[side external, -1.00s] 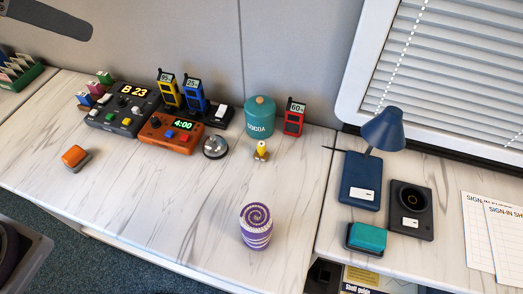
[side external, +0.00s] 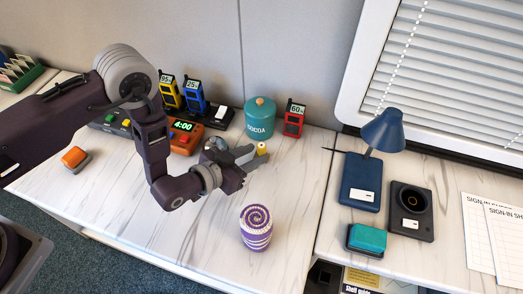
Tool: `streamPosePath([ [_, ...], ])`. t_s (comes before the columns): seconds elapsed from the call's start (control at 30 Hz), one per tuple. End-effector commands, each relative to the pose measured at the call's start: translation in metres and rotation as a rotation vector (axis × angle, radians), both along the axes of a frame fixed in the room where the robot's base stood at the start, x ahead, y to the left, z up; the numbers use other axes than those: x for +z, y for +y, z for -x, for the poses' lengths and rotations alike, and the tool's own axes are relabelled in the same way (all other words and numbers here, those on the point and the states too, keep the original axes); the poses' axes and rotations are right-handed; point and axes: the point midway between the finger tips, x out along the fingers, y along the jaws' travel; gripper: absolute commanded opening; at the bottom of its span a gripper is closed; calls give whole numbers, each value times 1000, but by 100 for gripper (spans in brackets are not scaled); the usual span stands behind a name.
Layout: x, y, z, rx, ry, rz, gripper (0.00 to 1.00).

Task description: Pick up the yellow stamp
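The yellow stamp (side external: 262,148) is a small upright piece with a yellow handle, standing on the table in front of the teal cocoa jar. My gripper (side external: 256,156) has come in low from the left, its grey fingers pointing right at the stamp. The fingers look parted, with their tips at the stamp. The stamp's lower part is largely hidden by the fingers, and I cannot tell whether they touch it.
The cocoa jar (side external: 259,118) and a red radio (side external: 294,118) stand close behind the stamp. A purple-and-white swirled jar (side external: 256,228) stands in front. A blue lamp (side external: 361,181) stands at right.

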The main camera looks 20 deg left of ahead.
Motion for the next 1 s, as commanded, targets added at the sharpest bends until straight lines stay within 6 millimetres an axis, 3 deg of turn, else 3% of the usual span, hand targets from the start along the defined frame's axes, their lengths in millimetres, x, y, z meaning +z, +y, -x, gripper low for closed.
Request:
streamPosePath([
  [0.17,-12,-7,-16,1,-4,1,33],
  [0.4,-23,-24,-55,1,-2,2,33],
  [0.7,-27,-27,-62,1,0,0,33],
  [0.87,-27,-27,-62,1,0,0,2],
  [1.0,-27,-27,-62,1,0,0,0],
])
